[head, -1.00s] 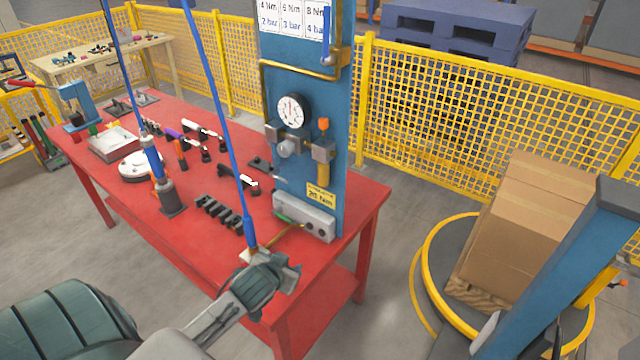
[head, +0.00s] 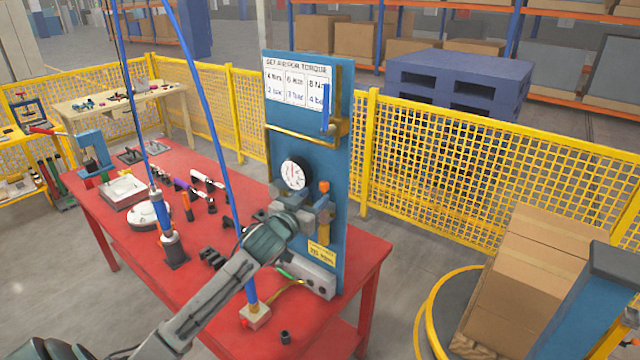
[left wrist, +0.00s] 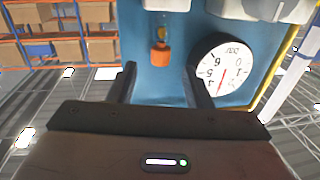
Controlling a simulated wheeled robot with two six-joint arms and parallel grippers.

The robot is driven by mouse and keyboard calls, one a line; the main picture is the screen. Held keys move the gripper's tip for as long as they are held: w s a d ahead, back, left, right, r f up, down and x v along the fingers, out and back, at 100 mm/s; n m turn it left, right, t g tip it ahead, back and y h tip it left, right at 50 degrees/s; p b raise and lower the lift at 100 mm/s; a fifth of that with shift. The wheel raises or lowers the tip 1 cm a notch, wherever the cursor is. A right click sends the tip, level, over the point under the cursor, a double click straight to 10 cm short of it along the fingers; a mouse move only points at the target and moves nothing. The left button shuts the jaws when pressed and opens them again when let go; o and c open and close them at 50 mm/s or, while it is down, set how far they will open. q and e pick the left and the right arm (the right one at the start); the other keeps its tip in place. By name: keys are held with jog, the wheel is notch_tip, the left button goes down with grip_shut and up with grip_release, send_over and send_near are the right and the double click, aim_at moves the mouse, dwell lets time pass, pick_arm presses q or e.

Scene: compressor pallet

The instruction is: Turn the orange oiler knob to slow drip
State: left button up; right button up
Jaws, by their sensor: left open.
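The orange oiler knob (head: 324,186) sits on top of the oiler at the right of the blue panel (head: 335,100), beside the white round gauge (head: 293,174). In the left wrist view the orange knob (left wrist: 160,55) shows ahead, between the directions of the two dark fingers and apart from both. The gauge (left wrist: 222,65) is beyond the right finger, partly covered by it. My left gripper (head: 312,206) is in front of the panel fittings, just below and left of the knob, and hides part of them. It is open and empty. My right gripper is out of view.
The red table (head: 220,300) holds the panel, several tools and a small block (head: 255,317) with a blue upright. Blue hoses (head: 205,90) hang at the left. Yellow mesh fencing (head: 450,165) stands behind. Cardboard boxes (head: 525,270) stand at the right.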

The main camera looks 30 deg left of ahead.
aim_at(322, 189)
pick_arm(q)
jog(key=w, duration=0.1)
jog(key=w+p, duration=0.1)
jog(key=w, duration=0.2)
jog(key=shift+w+a, duration=0.15)
jog(key=shift+a, duration=0.1)
jog(key=shift+d, duration=0.1)
grip_shut()
